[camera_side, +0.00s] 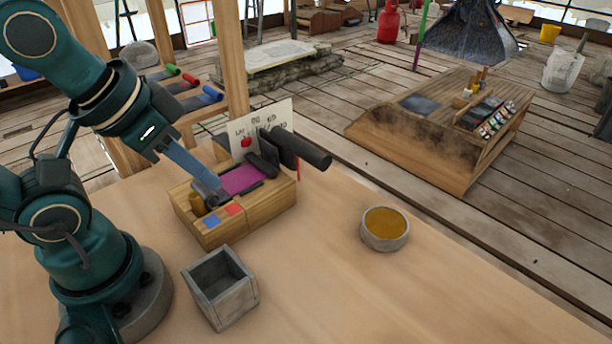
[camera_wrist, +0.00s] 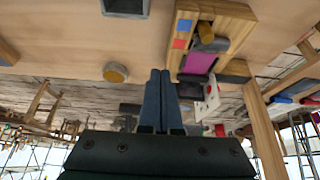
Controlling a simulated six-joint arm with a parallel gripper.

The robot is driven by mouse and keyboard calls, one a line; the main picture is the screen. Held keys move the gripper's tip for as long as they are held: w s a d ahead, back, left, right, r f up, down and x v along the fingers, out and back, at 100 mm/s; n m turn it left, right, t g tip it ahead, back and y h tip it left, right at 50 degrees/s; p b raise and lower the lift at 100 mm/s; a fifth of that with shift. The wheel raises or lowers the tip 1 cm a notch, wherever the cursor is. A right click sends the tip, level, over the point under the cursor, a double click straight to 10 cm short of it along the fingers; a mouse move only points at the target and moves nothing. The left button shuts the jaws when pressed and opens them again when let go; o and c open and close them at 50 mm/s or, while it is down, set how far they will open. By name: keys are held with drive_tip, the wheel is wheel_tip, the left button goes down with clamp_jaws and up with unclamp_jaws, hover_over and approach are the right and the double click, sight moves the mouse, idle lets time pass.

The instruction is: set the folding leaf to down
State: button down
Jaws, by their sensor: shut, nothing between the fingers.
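A wooden box-like unit (camera_side: 240,217) sits on the table, and it also shows in the wrist view (camera_wrist: 240,22). It carries a magenta panel (camera_side: 241,179), a blue and a red square, a brass-coloured knob (camera_side: 197,204) and dark parts. A white panel with drawings and a red mark (camera_side: 250,128) stands upright at its back. I cannot tell for sure which part is the folding leaf. My gripper (camera_side: 215,190) is shut and empty, its blue fingertips over the unit's left part beside the magenta panel. Its fingers also show in the wrist view (camera_wrist: 159,74).
A dark cylinder (camera_side: 312,153) juts out at the unit's back right. An open grey box (camera_side: 221,290) stands in front of the unit. A round grey dish with amber contents (camera_side: 384,227) stands to the right. The table's front right is clear. A wooden post (camera_side: 232,60) rises behind.

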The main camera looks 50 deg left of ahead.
sight(299, 153)
drive_tip(key=c, duration=1.2)
unclamp_jaws()
drive_tip(key=o, duration=0.5)
drive_tip(key=shift+s+f, duration=0.15)
drive_tip(key=shift+f, duration=0.1)
drive_tip(key=shift+o, duration=0.5)
drive_tip(key=a+f+g+y, duration=0.1)
drive_tip(key=s+a+f+g+y, duration=0.1)
drive_tip(key=a+f+y, duration=0.1)
drive_tip(key=shift+f+m, duration=0.2)
drive_tip(key=shift+m, duration=0.1)
drive_tip(key=w+y, duration=0.1)
drive_tip(key=w+a+m+t+y, duration=0.1)
drive_tip(key=w+y, duration=0.1)
drive_tip(key=w+a+m+t+y, duration=0.1)
drive_tip(key=shift+w+a+r+y, duration=0.15)
drive_tip(key=shift+a+y, duration=0.1)
drive_tip(key=shift+y, duration=0.05)
drive_tip(key=w+d+m+t, duration=0.3)
drive_tip(key=m, duration=0.1)
drive_tip(key=w+d+r+m+t, duration=0.1)
drive_tip(key=w+d+m+t, duration=0.2)
drive_tip(key=w+d+r+m+t+h, duration=0.1)
drive_tip(key=w+d+m+t, duration=0.2)
drive_tip(key=m, duration=0.1)
drive_tip(key=shift+w+d+m, duration=0.15)
drive_tip(key=shift+w+m, duration=0.05)
drive_tip(key=shift+m, duration=0.1)
drive_tip(key=x, duration=0.5)
